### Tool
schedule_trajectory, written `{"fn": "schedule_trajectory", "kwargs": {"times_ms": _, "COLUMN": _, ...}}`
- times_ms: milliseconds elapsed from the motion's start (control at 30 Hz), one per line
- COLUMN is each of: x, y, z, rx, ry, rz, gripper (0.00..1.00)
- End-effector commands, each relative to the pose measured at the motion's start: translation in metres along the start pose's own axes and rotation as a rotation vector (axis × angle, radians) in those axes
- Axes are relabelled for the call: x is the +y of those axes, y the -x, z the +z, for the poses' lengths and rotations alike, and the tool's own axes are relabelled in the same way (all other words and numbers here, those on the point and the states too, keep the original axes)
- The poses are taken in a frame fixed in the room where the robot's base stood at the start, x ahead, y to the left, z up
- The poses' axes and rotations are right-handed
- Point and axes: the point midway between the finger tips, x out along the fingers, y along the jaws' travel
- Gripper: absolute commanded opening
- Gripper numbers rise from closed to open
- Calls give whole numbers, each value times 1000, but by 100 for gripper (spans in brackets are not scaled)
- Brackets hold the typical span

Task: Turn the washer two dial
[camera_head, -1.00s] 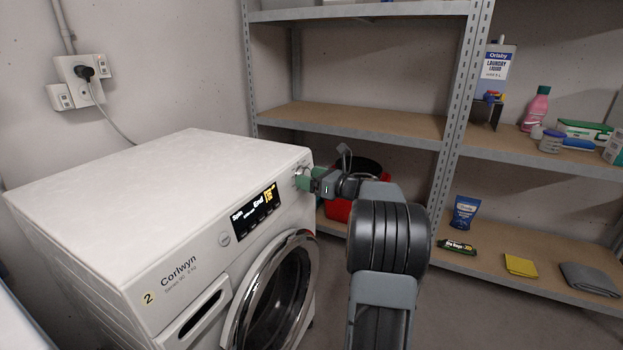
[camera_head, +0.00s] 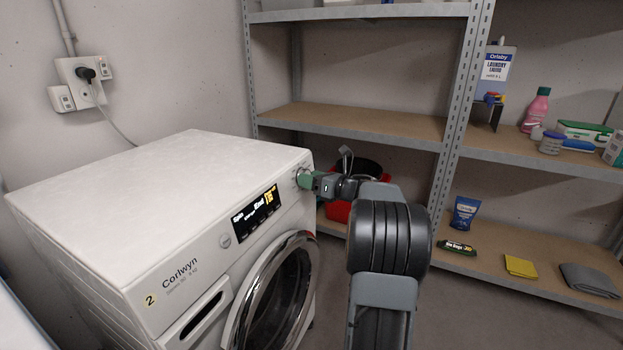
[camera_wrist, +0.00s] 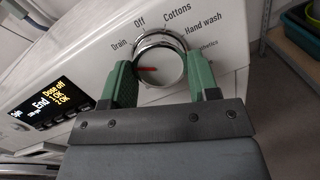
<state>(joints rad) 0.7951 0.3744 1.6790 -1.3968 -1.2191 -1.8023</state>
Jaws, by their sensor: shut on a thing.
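Washer two (camera_head: 150,220) is the white machine labelled Corlwyn with a yellow "2" sticker. Its dial (camera_wrist: 158,66) is a silver knob with a red pointer mark, seen in the wrist view; the pointer lies toward the left, near the "Drain" side. Labels around it read Drain, Off, Cottons and Hand wash. My gripper (camera_wrist: 160,82) has its two green fingers on either side of the dial, shut on it. In the head view my gripper (camera_head: 306,180) is at the right end of the control panel and hides most of the dial. The lit display (camera_head: 256,212) reads "End".
Metal shelving (camera_head: 370,118) stands behind and to the right. A red bucket (camera_head: 338,210) is on the lower shelf close behind my gripper. The round door (camera_head: 285,300) is below the panel. Bottles and cloths lie on the right shelves.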

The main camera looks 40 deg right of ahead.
Motion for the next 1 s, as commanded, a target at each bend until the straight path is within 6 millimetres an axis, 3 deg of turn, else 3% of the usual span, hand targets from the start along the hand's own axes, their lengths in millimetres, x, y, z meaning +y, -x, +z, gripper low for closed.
{"fn": "schedule_trajectory", "kwargs": {"times_ms": 1000, "x": 4, "y": 0, "z": 7, "rx": 53, "ry": -885, "rz": -165, "gripper": 31}}
